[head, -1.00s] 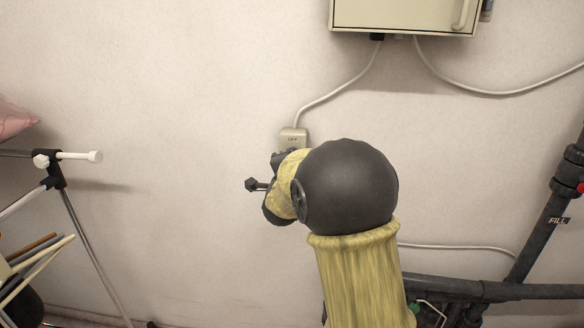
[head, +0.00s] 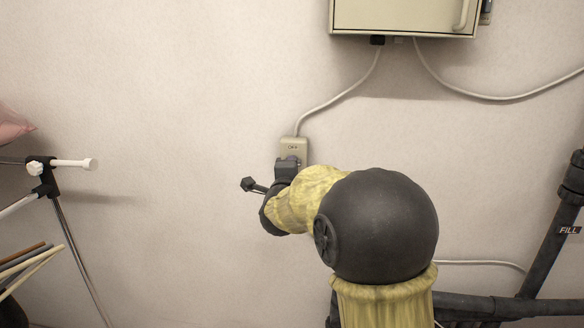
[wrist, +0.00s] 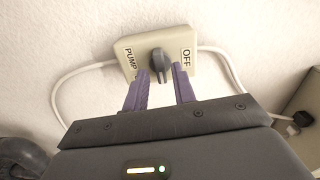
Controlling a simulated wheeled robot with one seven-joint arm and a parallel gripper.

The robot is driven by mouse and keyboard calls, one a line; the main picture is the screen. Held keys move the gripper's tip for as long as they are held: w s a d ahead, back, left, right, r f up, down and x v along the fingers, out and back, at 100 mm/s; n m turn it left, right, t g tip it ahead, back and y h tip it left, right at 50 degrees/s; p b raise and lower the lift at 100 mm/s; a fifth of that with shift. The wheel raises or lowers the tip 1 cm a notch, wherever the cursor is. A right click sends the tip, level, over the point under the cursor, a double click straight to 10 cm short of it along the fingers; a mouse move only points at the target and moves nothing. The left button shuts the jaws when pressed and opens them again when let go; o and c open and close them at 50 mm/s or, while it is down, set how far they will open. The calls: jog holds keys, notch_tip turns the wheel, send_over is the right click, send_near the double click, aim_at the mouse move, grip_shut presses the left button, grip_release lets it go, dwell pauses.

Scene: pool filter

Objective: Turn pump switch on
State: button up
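The pump switch is a small beige box (head: 293,146) on the wall, with a grey cable running up from it in the head view. In the wrist view the same box (wrist: 128,46) has a PUMP label at left, an OFF label at right and a dark grey knob (wrist: 159,64) in the middle. My gripper (wrist: 161,70) is open, its two purple fingers pointing at the box. The knob lies between the fingertips, with visible gaps on both sides; I cannot tell any contact. In the head view my gripper (head: 291,160) covers the lower part of the box.
A beige cabinet (head: 400,15) hangs on the wall above right, with cables below it. Dark pipes (head: 545,245), one labelled FILL, stand at the right. A metal rack with a white-capped bar (head: 70,163) is at the left. The wall around the switch is bare.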

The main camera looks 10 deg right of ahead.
jog(key=b+v, duration=0.1)
jog(key=v, duration=0.4)
dwell(0.3)
jog(key=v, duration=1.7)
jog(key=shift+s+b, duration=0.2)
jog(key=shift+b, duration=0.2)
jog(key=shift+a, duration=0.1)
